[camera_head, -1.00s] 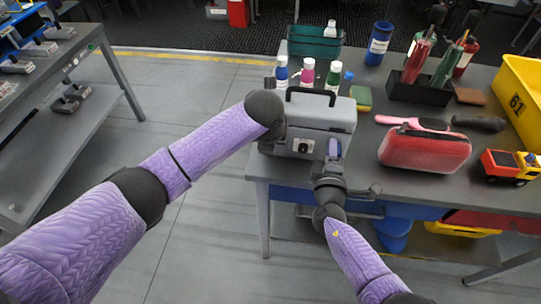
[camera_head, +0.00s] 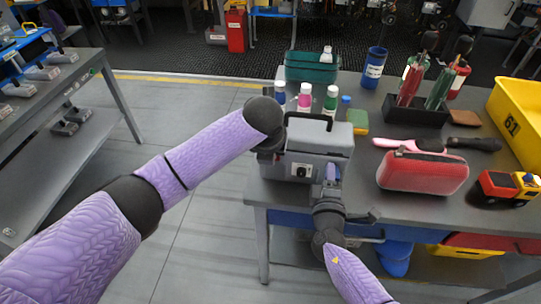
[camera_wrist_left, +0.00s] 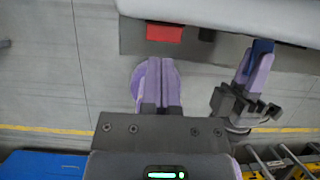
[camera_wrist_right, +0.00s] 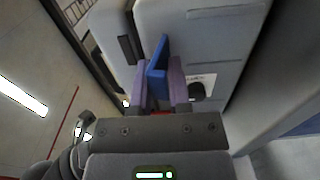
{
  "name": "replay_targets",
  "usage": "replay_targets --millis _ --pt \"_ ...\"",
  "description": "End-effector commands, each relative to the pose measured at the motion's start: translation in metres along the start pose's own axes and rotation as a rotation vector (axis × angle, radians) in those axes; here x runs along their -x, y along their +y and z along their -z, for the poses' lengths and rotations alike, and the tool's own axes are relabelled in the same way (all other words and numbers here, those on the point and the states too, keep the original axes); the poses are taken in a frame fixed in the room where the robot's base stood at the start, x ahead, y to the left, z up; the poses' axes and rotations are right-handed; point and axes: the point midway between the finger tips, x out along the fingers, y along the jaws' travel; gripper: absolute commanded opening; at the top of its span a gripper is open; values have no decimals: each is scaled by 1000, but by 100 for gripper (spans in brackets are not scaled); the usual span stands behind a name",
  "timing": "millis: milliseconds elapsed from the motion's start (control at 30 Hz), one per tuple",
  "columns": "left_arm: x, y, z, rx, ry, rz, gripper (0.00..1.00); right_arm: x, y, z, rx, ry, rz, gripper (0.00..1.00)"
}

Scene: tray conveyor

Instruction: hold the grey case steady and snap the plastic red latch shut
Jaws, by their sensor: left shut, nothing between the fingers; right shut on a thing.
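The grey case (camera_head: 336,140) stands on the table near its front edge, its black handle on top. In the left wrist view its pale lid edge (camera_wrist_left: 225,14) runs along the top. The red latch (camera_wrist_left: 163,32) shows there on the case's front. My left gripper (camera_wrist_left: 158,62) is shut and empty, just short of the red latch and apart from it in that view. In the head view my own arm hides it. My right gripper (camera_head: 331,176) is shut on a blue latch (camera_wrist_right: 158,66) at the front of the case; it also shows in the left wrist view (camera_wrist_left: 258,60).
Bottles (camera_head: 305,96) and a sponge (camera_head: 358,122) stand behind the case. A red zipped case (camera_head: 423,172), pink brush (camera_head: 405,145), toy truck (camera_head: 505,186) and yellow bin (camera_head: 520,105) crowd the right. Open floor lies left of the table.

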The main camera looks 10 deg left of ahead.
Motion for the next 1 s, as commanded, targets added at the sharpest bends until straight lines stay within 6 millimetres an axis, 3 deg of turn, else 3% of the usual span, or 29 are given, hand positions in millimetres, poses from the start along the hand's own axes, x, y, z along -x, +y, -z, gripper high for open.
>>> replay_targets --millis 267,467,733,1000 --pt "1 0 3 -1 0 0 0 -1 2 0 -2 -1 -4 0" --pt "16 1 38 -5 1 0 0 -1 2 0 -2 -1 -4 0" --pt "64 0 -11 1 -3 0 0 -1 2 0 -2 -1 -4 0" --pt "87 0 -32 0 1 0 0 -1 2 0 -2 -1 -4 0"
